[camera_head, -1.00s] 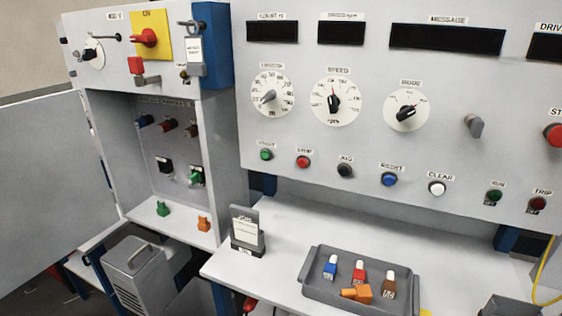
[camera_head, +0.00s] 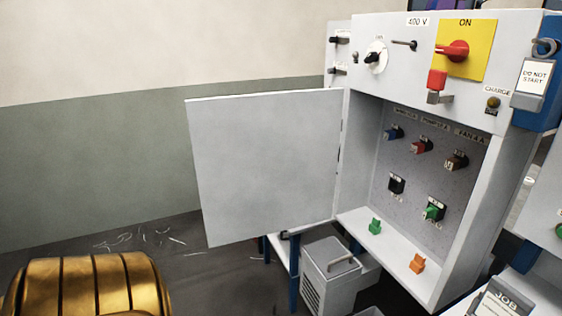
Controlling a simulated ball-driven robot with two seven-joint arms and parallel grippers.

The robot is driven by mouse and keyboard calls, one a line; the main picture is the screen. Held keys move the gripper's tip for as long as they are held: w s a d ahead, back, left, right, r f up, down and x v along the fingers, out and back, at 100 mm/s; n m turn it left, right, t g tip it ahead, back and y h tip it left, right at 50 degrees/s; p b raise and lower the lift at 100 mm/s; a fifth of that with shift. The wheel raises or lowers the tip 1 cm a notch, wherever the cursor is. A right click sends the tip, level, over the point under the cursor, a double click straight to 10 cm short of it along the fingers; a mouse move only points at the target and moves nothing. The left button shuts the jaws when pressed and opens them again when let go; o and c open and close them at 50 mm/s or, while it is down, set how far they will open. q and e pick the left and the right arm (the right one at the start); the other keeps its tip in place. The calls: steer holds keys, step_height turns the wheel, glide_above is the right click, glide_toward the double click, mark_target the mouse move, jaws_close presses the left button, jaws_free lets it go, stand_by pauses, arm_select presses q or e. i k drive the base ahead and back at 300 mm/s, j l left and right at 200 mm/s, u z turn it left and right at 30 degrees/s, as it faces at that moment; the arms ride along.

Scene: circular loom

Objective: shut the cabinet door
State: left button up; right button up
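The cabinet door (camera_head: 265,165) is a flat pale grey panel. It stands wide open, swung out to the left of the cabinet (camera_head: 487,215) on hinges at the cabinet's left front edge. The cabinet's inside shows freely, with blue, red and brown plugs on the upper back panel and a black and a green one below. A green piece (camera_head: 375,227) and an orange piece (camera_head: 417,263) sit on the cabinet floor near its front edge. Neither of my grippers is in view.
A red switch (camera_head: 453,51) on a yellow plate and other controls are above the opening. A grey metal box (camera_head: 332,275) stands below the cabinet. A ribbed golden object (camera_head: 90,288) is at the lower left. Floor left of the door looks clear apart from thin scraps.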

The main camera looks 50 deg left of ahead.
mark_target(266, 163)
steer(key=j+z, duration=0.1)
steer(key=j, duration=0.55)
steer(key=j+z, duration=0.1)
steer(key=j, duration=0.6)
steer(key=k+j+z, duration=0.15)
steer(key=j, duration=0.5)
steer(key=j+z, duration=0.1)
steer(key=j, duration=0.55)
steer(key=k+j+z, duration=0.1)
steer(key=j, duration=0.55)
steer(key=k+j+z, duration=0.1)
steer(key=j, duration=0.5)
steer(key=k+j+z, duration=0.15)
steer(key=j, duration=0.5)
steer(key=k+j+z, duration=0.1)
steer(key=k+j, duration=0.15)
steer(key=j, duration=0.35)
